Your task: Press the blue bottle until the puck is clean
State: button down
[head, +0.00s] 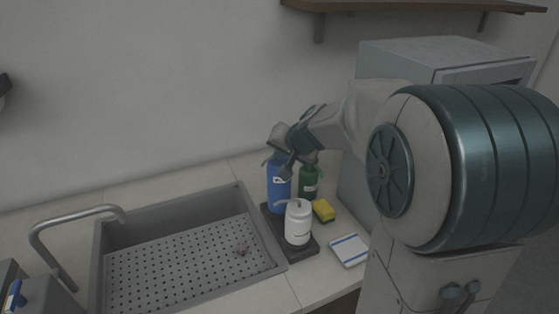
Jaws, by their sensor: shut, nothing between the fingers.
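The blue bottle (279,190) stands upright on a dark tray (307,252) to the right of the sink. My gripper (279,162) is shut and empty, at the top of the blue bottle, and covers its head. I cannot tell whether the fingers touch it or press it down.
A white pump bottle (298,224) stands in front of the blue bottle, and a green bottle (308,184) behind right. A yellow sponge (323,211) and a blue-striped white cloth (349,250) lie to the right. A faucet (75,222) arches over the sink's left side. A shelf (410,7) hangs above.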

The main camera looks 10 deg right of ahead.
aim_at(281, 163)
jog(key=shift+f+b, duration=0.4)
jog(key=shift+b, duration=0.05)
dwell(0.3)
jog(key=shift+r, duration=0.15)
jog(key=shift+r+p, duration=0.6)
jog(key=shift+r, duration=0.15)
jog(key=shift+r, duration=0.1)
notch_tip(281, 163, up, 5)
jog(key=p, duration=0.4)
dwell(0.8)
jog(key=s+f+n+g+h, duration=0.1)
jog(key=s+f+n+g, duration=0.1)
jog(key=s, duration=1.2)
jog(key=s+f+n+g+h, duration=0.1)
jog(key=s+f+n+g, duration=0.2)
jog(key=s, duration=1.1)
jog(key=shift+f+n+g+h, duration=0.25)
jog(key=shift+n+g+h, duration=0.05)
